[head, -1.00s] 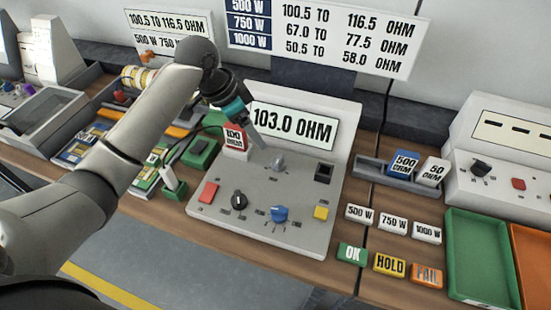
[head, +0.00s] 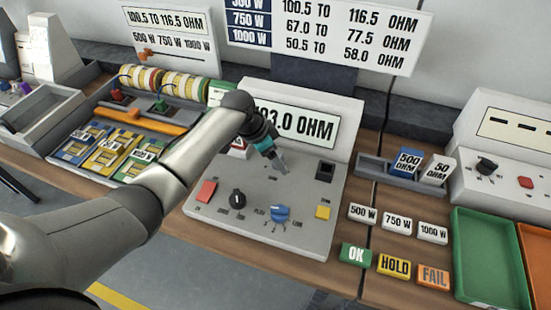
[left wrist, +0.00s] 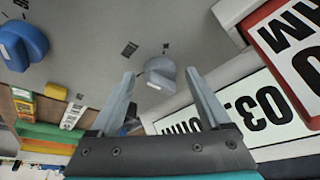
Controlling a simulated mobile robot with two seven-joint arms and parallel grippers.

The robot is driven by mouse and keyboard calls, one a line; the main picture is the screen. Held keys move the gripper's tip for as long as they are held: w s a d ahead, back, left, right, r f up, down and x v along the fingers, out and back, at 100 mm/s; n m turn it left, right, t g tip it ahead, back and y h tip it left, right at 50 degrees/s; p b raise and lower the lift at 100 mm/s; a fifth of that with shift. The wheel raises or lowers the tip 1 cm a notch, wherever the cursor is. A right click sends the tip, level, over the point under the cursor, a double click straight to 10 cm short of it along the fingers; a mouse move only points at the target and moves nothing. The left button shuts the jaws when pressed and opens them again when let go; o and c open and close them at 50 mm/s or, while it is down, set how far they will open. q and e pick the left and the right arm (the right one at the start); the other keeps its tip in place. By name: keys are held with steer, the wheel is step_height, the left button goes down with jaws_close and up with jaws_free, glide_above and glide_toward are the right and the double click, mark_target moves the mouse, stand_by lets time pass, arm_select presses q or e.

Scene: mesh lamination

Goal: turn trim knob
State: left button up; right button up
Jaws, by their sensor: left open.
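A grey knob (left wrist: 160,72) on the grey meter panel (head: 225,175) lies just beyond and between the spread fingertips of my left gripper (left wrist: 165,75) in the left wrist view. My left gripper (head: 281,168) also shows in the head view, pointing down at the panel, its fingers covering most of that knob. The gripper is open and its jaws look empty; whether a finger touches the knob cannot be told. The meter display (head: 300,122) is partly hidden by my arm; it shows "03.0 OHM". My right gripper is not in view.
The panel also carries a blue knob (head: 278,213), a black knob (head: 238,199), a red button (head: 206,191) and a yellow button (head: 323,212). A red-edged block (left wrist: 290,45) stands close to the gripper. OK, HOLD and FAIL blocks (head: 394,266) lie to the right.

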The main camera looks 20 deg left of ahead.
arm_select(q)
steer(key=shift+f, duration=0.1)
jaws_close()
stand_by(0.7)
